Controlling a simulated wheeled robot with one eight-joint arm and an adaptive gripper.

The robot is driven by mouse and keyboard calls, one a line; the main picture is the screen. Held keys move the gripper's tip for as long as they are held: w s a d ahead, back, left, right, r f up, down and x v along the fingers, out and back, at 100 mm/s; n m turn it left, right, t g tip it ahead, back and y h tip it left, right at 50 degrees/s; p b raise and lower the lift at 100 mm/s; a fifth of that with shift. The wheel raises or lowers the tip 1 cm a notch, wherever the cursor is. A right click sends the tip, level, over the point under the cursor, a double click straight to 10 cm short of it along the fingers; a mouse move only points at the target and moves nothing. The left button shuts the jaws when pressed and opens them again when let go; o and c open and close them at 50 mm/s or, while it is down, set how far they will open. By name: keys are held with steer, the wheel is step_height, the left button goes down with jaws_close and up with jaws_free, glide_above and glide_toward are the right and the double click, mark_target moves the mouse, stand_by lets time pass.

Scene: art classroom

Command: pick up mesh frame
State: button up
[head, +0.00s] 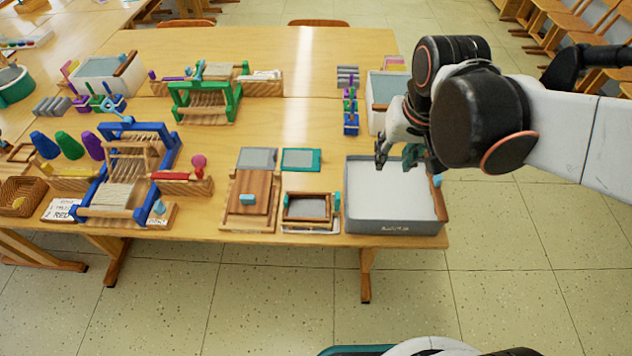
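Several flat framed screens lie near the table's front edge, left of a grey tub; I cannot tell which is the mesh frame. A brown wooden frame (307,207) with a dark mesh-like middle and teal pieces at its sides lies on a pale base. Behind it is a teal-rimmed screen (301,160). A grey-rimmed screen (257,159) lies to its left. My gripper (396,160) hangs over the back of the tub, right of these screens and apart from them. Its fingers look spread, with nothing seen between them.
The grey tub (350,215) with whitish contents stands at the front right corner. A wooden press board (248,200) lies left of the frame. A blue loom (130,170) and a green loom (205,98) stand farther left. The middle of the table (300,115) is clear.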

steer(key=w+a+f+g+p, duration=0.2)
steer(key=w+a+p, duration=0.1)
steer(key=w, duration=0.1)
steer(key=g, duration=0.1)
glide_toward(338, 197)
step_height(338, 197, down, 3)
steer(key=shift+a+f+b, duration=0.1)
steer(key=shift+b, duration=1.05)
step_height(338, 197, down, 5)
steer(key=shift+w+r+b, duration=0.1)
steer(key=shift+w+b, duration=0.05)
steer(key=shift+b, duration=1.1)
jaws_close()
